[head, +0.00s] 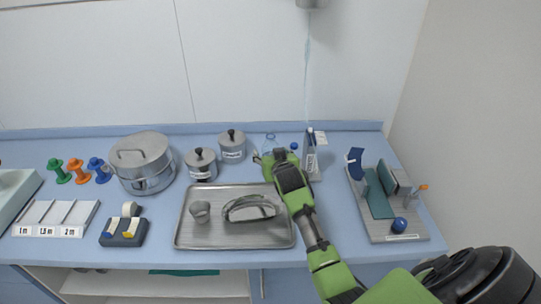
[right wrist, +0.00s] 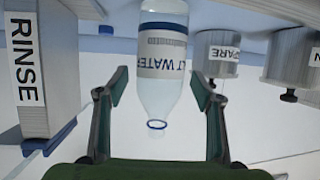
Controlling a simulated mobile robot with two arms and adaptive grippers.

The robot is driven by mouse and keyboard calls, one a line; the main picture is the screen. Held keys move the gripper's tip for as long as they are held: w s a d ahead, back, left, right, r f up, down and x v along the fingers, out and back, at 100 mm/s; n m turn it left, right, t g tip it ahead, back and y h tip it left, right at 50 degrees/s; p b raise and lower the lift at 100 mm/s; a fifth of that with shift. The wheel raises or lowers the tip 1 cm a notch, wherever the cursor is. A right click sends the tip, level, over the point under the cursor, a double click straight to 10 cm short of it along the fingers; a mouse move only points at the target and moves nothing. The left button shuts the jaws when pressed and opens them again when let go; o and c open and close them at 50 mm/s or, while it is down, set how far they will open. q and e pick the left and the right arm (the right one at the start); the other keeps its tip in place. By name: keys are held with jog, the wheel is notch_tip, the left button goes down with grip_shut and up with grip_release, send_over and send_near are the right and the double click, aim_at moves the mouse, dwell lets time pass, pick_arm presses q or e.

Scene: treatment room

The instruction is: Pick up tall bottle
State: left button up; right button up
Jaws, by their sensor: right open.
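A clear bottle (head: 270,142) with a blue-rimmed mouth stands at the back of the counter, partly hidden behind my right gripper (head: 272,157). In the right wrist view the bottle (right wrist: 161,94) appears neck down, with a white label partly reading "LT WATER". My right gripper (right wrist: 160,84) is open there, one finger on each side of the bottle, with visible gaps to both. My left gripper is not in view.
Lidded metal pots (head: 201,164) stand left of the bottle. A metal tray (head: 220,238) with a small cup and a curved dish lies in front. A grey board (head: 407,232) with upright pieces lies at right. The wall is close behind.

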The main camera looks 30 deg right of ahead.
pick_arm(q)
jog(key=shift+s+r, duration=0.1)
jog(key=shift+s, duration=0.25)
pick_arm(e)
jog(key=shift+w+d+f, duration=0.25)
jog(key=shift+w+f, duration=0.1)
jog(key=shift+w, duration=0.25)
jog(key=c, duration=1.4)
jog(key=shift+r, duration=0.1)
jog(key=shift+r, duration=0.15)
jog(key=shift+w+r+b, duration=0.1)
jog(key=shift+r+b, duration=0.25)
jog(key=shift+r, duration=0.45)
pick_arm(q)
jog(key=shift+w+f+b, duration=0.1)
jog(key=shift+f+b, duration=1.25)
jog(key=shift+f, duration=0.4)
pick_arm(e)
jog(key=shift+s+a+r, duration=0.1)
jog(key=shift+s+r, duration=1.7)
jog(key=shift+s, duration=0.55)
jog(key=shift+s+a+r, duration=0.1)
jog(key=shift+s+r, duration=1.75)
jog(key=shift+s, duration=0.45)
jog(key=shift+s+r, duration=1.8)
jog(key=shift+s, duration=0.55)
